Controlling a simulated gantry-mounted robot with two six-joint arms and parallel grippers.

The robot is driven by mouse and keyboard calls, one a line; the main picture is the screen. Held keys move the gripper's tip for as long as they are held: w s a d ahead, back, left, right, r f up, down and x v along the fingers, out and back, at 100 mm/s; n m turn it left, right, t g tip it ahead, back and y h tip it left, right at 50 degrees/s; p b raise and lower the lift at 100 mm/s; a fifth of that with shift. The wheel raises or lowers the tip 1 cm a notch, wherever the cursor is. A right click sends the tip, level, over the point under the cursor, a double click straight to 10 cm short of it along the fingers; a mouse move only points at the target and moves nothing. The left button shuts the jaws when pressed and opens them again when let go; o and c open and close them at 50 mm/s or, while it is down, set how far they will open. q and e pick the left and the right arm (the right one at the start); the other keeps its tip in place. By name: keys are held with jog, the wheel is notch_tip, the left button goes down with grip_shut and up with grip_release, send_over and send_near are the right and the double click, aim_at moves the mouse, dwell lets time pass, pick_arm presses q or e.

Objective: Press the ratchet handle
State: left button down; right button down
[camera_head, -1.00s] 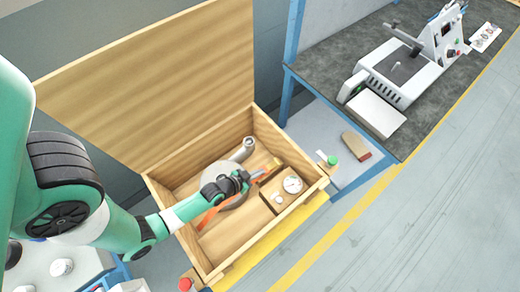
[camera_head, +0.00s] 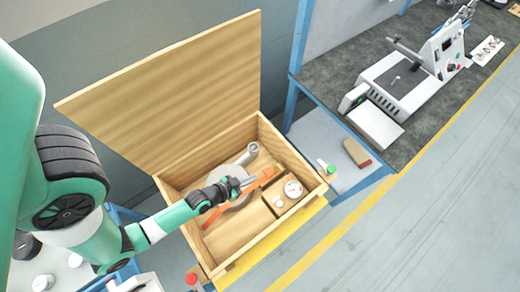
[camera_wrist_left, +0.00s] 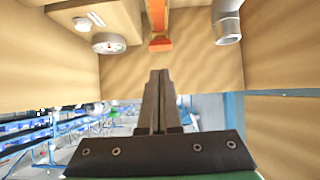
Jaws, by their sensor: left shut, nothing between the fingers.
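An orange bar or strap (camera_head: 251,186) runs across a round grey blower housing (camera_head: 228,196) inside the open wooden crate (camera_head: 292,203). I cannot make out which part is the ratchet handle. In the left wrist view the orange piece (camera_wrist_left: 159,22) ends in a flat orange tip above my fingertips, apart from them in the picture. My left gripper (camera_head: 245,183) is shut and empty, over the crate and close to the orange bar; it covers part of the housing. Its fingers (camera_wrist_left: 159,75) are together in the wrist view. My right gripper is not in view.
In the crate are a grey pipe elbow (camera_head: 247,153) and a wooden block with a round gauge (camera_head: 293,189). The raised lid (camera_head: 170,95) stands behind. A bench with a grey machine (camera_head: 400,85) is at upper right. Open floor lies at lower right.

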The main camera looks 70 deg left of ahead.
pick_arm(q)
jog(key=v, duration=0.2)
jog(key=shift+s+r, duration=0.2)
jog(key=shift+d, duration=0.1)
dwell(0.7)
